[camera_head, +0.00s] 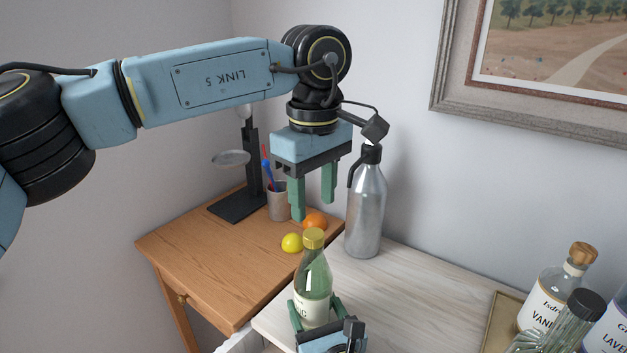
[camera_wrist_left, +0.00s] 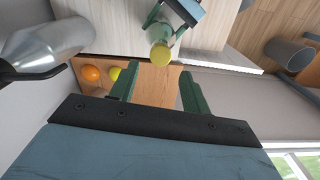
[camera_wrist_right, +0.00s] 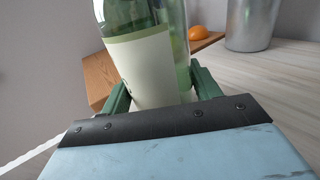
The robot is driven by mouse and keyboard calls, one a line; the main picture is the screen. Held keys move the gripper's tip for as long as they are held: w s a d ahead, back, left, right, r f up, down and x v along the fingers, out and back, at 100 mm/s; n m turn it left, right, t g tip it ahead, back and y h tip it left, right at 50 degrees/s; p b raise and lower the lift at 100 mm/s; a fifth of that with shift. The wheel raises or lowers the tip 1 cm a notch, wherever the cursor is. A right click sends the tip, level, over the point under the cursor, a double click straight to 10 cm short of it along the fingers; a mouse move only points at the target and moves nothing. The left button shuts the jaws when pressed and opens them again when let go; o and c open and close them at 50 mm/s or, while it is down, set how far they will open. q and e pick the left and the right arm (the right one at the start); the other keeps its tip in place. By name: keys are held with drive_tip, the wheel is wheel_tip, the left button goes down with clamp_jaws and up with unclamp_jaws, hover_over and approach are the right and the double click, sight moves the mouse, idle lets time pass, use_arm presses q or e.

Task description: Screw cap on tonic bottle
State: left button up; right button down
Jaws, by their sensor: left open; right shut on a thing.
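The tonic bottle (camera_head: 314,282) is clear green glass with a pale label and stands upright on the whitish counter. A yellow-gold cap (camera_head: 313,238) sits on its mouth; I cannot tell how tight it is. The cap also shows in the left wrist view (camera_wrist_left: 160,54). My right gripper (camera_head: 316,314) is shut on the bottle's lower body; the label fills the space between its fingers in the right wrist view (camera_wrist_right: 160,90). My left gripper (camera_head: 313,203) is open and empty, above and behind the bottle, fingers pointing down, apart from the cap.
A silver siphon bottle (camera_head: 366,212) stands right of my left gripper. A lemon (camera_head: 291,243), an orange (camera_head: 315,221) and a pen cup (camera_head: 278,204) are on the wooden table (camera_head: 200,252). A tray (camera_head: 497,331) with several bottles is at the right. The counter between (camera_head: 430,290) is clear.

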use_arm(q)
drive_tip(key=n, duration=0.4)
drive_tip(key=shift+r, duration=0.15)
drive_tip(key=n, duration=0.5)
drive_tip(key=shift+r, duration=0.15)
drive_tip(key=n, duration=0.4)
drive_tip(key=shift+r, duration=0.1)
drive_tip(key=n, duration=0.3)
drive_tip(key=shift+r+n, duration=0.15)
drive_tip(key=shift+n, duration=0.25)
drive_tip(key=n, duration=0.5)
drive_tip(key=shift+r, duration=0.15)
drive_tip(key=n, duration=0.3)
drive_tip(key=shift+r+n, duration=0.1)
drive_tip(key=shift+n, duration=0.3)
drive_tip(key=n, duration=0.3)
drive_tip(key=shift+r, duration=0.1)
drive_tip(key=n, duration=0.4)
drive_tip(key=shift+r+n, duration=0.15)
drive_tip(key=shift+n, duration=0.15)
